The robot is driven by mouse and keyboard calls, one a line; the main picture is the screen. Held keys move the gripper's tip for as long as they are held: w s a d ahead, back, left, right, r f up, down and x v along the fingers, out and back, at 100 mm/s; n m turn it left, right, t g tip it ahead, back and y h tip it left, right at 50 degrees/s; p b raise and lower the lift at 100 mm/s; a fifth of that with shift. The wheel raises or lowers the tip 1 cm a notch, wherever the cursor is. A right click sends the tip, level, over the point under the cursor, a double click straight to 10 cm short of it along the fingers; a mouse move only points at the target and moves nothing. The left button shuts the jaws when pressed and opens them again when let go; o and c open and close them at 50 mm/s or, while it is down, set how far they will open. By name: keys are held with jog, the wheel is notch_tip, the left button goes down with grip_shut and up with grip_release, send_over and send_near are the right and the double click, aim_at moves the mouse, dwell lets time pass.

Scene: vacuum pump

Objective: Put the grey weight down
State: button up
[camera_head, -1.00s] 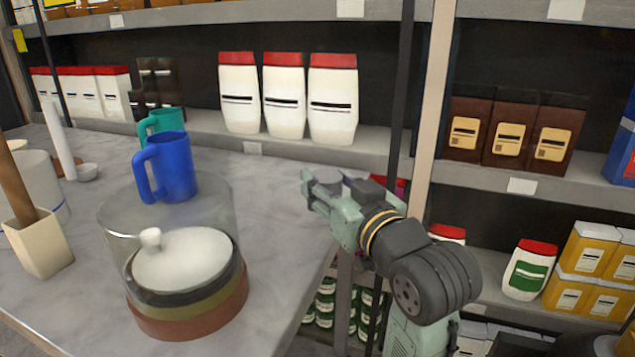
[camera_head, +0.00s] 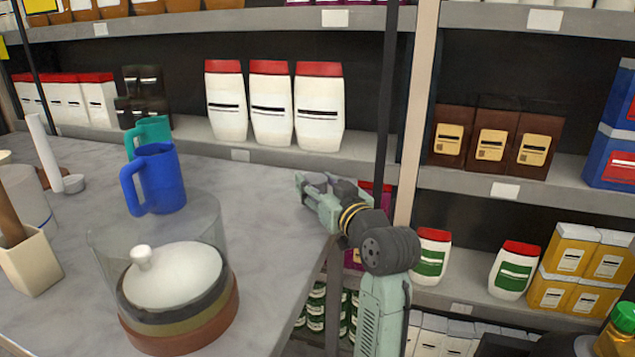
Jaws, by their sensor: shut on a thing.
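My gripper (camera_head: 308,186) is above the right end of the grey table, close to its right edge, with its fingers pointing left. It is shut on a small grey thing, which I take to be the grey weight. The fingers hide most of it and its outline is not clear. I cannot tell whether it touches the tabletop. The table (camera_head: 268,215) is bare to the left of the fingers.
A clear glass cylinder (camera_head: 104,240) around a white knobbed lid (camera_head: 173,278) stands at front left. Blue (camera_head: 163,180) and teal (camera_head: 154,130) mugs are behind it. Shelves with white red-capped bottles (camera_head: 270,105) line the back. Clear tabletop lies between cylinder and gripper.

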jog(key=shift+f, duration=0.15)
jog(key=o, duration=1.5)
jog(key=shift+c, duration=0.2)
jog(key=shift+r, duration=0.25)
jog(key=shift+s+d+f, duration=0.1)
jog(key=shift+s+d, duration=0.1)
jog(key=shift+s, duration=0.15)
jog(key=b+v, duration=0.2)
jog(key=v, duration=0.9)
jog(key=shift+s, duration=0.2)
